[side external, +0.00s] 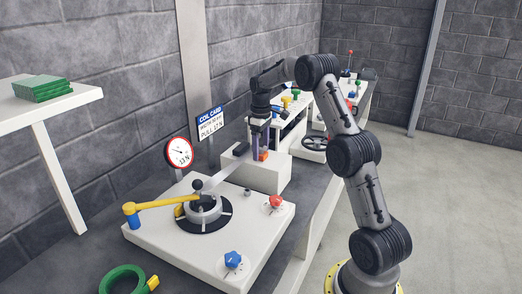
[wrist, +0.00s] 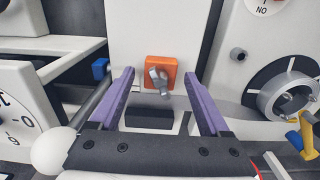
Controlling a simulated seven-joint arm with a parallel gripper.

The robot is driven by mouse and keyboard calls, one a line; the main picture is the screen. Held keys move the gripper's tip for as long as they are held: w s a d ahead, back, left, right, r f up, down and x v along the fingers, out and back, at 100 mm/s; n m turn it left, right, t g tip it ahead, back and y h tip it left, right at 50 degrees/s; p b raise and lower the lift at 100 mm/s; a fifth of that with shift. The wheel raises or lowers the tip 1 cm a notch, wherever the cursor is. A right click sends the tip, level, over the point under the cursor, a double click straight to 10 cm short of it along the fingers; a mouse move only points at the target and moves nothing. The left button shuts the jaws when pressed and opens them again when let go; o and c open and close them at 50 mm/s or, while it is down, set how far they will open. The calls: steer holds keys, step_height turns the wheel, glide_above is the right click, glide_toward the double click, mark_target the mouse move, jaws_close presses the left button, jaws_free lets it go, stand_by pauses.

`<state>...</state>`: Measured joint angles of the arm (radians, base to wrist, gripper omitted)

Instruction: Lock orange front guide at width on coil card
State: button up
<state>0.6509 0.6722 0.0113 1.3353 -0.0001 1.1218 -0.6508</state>
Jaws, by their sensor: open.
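The orange front guide (wrist: 172,63) is a small block with a grey lever on its face, on a white block. It also shows in the side external view (side external: 263,156), partly hidden by my gripper. My gripper (wrist: 159,73) is open. Its two purple fingers stand on either side of the orange guide in the picture; I see gaps and cannot tell their depth relative to it. In the side external view my gripper (side external: 260,146) points down at the white block. The coil card (side external: 210,123) is a blue and white sign; its small width line is unreadable to me.
A pale strip (side external: 226,170) runs from the coil hub (side external: 203,209) to the white block (side external: 262,178). A yellow arm (side external: 160,204), a dial gauge (side external: 179,152), red knob (side external: 275,202) and blue knob (side external: 233,260) stand around. A dark block (wrist: 149,118) lies below the guide.

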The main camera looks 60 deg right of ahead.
steer(key=shift+f, duration=0.35)
jaws_close()
steer(key=shift+r, duration=0.1)
stand_by(1.1)
